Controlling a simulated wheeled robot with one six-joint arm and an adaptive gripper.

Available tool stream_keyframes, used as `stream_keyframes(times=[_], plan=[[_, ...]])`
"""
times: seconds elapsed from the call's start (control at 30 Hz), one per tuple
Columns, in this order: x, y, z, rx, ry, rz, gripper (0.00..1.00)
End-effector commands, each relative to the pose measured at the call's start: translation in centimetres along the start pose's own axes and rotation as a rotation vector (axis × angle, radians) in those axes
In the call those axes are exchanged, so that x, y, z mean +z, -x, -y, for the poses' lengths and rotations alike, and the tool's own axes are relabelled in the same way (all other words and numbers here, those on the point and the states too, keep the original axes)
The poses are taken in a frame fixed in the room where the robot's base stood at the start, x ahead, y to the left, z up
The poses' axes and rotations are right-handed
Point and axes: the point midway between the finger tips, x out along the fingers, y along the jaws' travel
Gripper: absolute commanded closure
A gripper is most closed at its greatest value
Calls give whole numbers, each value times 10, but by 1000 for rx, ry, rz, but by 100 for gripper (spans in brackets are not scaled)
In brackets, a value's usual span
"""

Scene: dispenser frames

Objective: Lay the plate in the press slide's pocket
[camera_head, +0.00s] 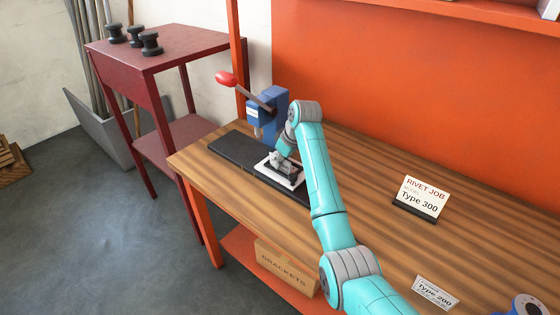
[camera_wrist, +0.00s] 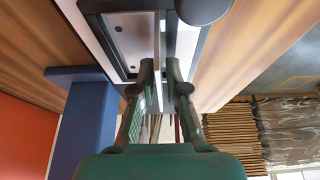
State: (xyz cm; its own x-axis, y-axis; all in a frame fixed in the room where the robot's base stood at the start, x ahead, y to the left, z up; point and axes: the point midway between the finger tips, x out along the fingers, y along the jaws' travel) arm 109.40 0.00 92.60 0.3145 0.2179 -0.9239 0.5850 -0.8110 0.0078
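The press (camera_head: 266,112) is blue with a red-knobbed lever and stands at the back left of the wooden bench. Its dark track (camera_head: 238,150) runs along the bench and carries the white-framed slide (camera_head: 296,185), which also shows in the wrist view (camera_wrist: 88,35). The grey plate (camera_wrist: 132,32), with small dark holes and an upright strip, appears within the slide's frame. I cannot tell whether it lies flat on the pocket floor. My gripper (camera_wrist: 160,70) is over the slide, its fingertips close on both sides of the strip. In the head view my gripper (camera_head: 285,162) partly hides the plate.
A sign reading Type 300 (camera_head: 421,198) and a Type 200 card (camera_head: 436,292) stand on the bench to the right. A dark red table (camera_head: 150,60) with black spools is at the left. A brackets box (camera_head: 286,268) is below. The bench middle is clear.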

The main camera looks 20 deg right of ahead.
Motion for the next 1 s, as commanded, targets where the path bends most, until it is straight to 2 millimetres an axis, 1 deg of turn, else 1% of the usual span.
stream_keyframes(times=[0.33,0.47,0.57,0.8,1.0], plan=[[0,1,0,0,0,0,69],[-2,10,0,1,0,-1,69],[-2,24,-1,2,1,-2,69],[-2,73,-1,3,0,-4,69],[-2,106,-1,1,0,-2,69]])
